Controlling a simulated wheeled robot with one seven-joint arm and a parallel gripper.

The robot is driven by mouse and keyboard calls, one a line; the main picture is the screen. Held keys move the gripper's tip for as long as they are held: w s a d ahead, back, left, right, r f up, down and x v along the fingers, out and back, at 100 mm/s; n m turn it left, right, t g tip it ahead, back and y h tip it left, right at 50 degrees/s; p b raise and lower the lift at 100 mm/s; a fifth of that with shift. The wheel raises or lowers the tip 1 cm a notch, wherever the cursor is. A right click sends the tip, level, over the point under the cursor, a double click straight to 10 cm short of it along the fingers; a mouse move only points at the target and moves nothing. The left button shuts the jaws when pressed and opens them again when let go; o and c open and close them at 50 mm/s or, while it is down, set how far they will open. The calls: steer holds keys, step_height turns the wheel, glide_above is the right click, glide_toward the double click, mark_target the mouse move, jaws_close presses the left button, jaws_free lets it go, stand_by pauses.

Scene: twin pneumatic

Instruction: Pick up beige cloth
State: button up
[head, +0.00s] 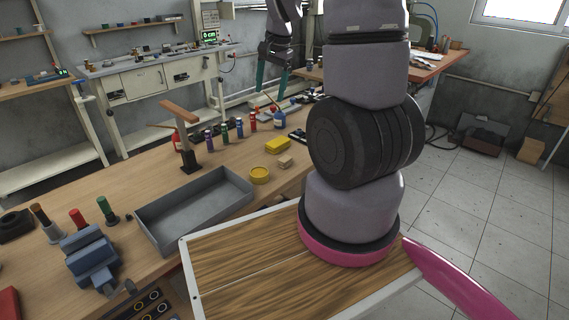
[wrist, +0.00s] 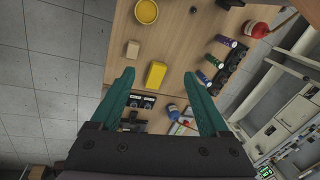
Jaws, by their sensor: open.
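A small beige block-like piece (head: 285,162), which looks like the folded beige cloth, lies on the wooden workbench (head: 150,185) beside a yellow block (head: 278,146). It also shows in the wrist view (wrist: 133,49), up and left of the yellow block (wrist: 155,75). My gripper (head: 272,86) has teal fingers and hangs above the far part of the bench, well apart from the beige piece. In the wrist view, my gripper (wrist: 159,73) is open with nothing held. The yellow block shows between the fingers, below them and not touched.
A round yellow container (head: 259,174) stands near the beige piece. A grey metal tray (head: 195,211) lies left of it. Several coloured bottles (head: 239,128) stand in a row behind. A blue vise (head: 89,262) is at the front left. Bare bench surrounds the beige piece in the wrist view.

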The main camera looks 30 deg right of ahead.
steer(key=w+d+f+m+g+h, duration=0.1)
steer(key=d+f, duration=0.2)
steer(key=f, duration=0.4)
steer(key=w+d+f+m+g, duration=0.1)
steer(key=d+f+m, duration=0.15)
steer(key=f, duration=0.55)
glide_above(285, 158)
steer(key=shift+n, duration=0.45)
steer(key=f, duration=0.5)
steer(key=shift+d+f, duration=0.2)
steer(key=f, duration=0.5)
steer(key=shift+a+f, duration=0.25)
steer(key=shift+f, duration=0.05)
jaws_close()
